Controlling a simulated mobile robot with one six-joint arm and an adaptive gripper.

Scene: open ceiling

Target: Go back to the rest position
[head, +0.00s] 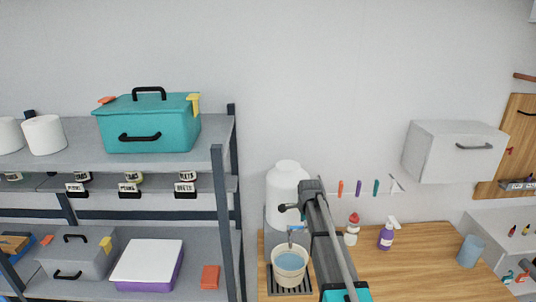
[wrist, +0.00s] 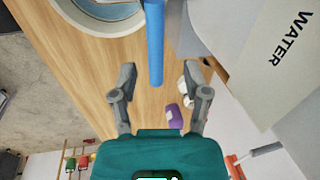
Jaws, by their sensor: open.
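My gripper (wrist: 160,78) shows in the wrist view with its two grey fingers spread wide apart and its teal body below them. It is open and holds nothing that I can see. A blue rod-like thing (wrist: 154,40) runs down from the top edge and ends in the picture between the fingers; I cannot tell how far off it is. In the head view, my arm rises from the bottom centre beside a white tank, and the fingers cannot be made out.
A white bucket (head: 289,263) stands on a dark grate on the wooden counter (head: 430,265), close to my arm. The white tank (head: 288,185) is behind it. A purple bottle (head: 386,236) and a blue cup (head: 470,251) stand right. A shelf (head: 70,152) with a teal box (head: 150,120) is left.

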